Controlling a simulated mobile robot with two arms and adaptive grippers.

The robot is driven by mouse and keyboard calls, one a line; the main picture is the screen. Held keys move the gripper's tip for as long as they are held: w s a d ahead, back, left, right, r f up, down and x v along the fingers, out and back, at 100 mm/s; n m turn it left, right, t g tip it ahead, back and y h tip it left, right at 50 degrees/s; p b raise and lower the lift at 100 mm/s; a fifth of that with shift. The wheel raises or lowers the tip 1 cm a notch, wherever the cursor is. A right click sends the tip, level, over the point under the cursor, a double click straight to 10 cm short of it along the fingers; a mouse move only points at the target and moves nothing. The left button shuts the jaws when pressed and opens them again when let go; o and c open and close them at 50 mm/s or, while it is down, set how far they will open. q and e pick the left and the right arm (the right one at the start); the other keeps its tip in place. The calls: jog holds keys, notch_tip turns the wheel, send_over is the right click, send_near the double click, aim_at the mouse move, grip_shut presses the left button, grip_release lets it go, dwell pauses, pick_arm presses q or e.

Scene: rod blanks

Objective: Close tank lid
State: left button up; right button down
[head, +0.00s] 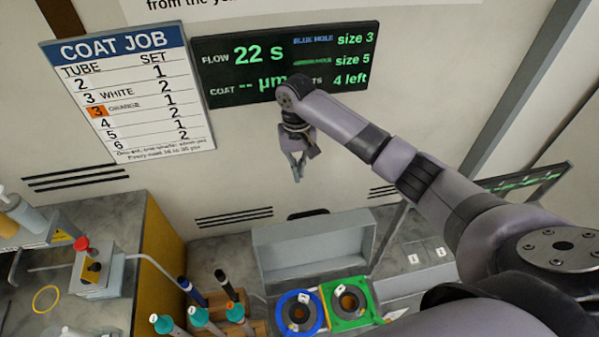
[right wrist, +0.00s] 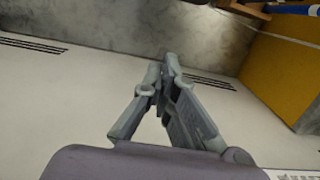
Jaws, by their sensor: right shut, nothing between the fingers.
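The tank lid (head: 315,243) is a pale grey panel that stands raised behind the tank in the head view. In front of it the tank's top shows a blue ring (head: 299,313) and a green square frame (head: 350,303), each around a dark round hole. My right gripper (head: 297,175) hangs above and behind the lid, close to the wall and apart from the lid. Its fingers are shut and empty, and they also show in the right wrist view (right wrist: 166,68). My left gripper is out of view.
A wooden rack (head: 235,329) with several capped tubes stands left of the tank. A yellow-sided cabinet (head: 163,250) with a red-knobbed device (head: 90,265) is further left. A coat job board (head: 135,95) and a dark display (head: 290,65) hang on the wall.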

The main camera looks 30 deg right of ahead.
pick_arm(q)
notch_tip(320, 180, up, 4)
jog(key=p, duration=0.4)
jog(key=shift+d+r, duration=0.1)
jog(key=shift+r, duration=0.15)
pick_arm(e)
jog(key=s+a+f, duration=0.1)
jog(key=s+f, duration=0.3)
jog(key=f, duration=0.3)
jog(key=shift+s, duration=0.25)
jog(key=shift+a, duration=0.1)
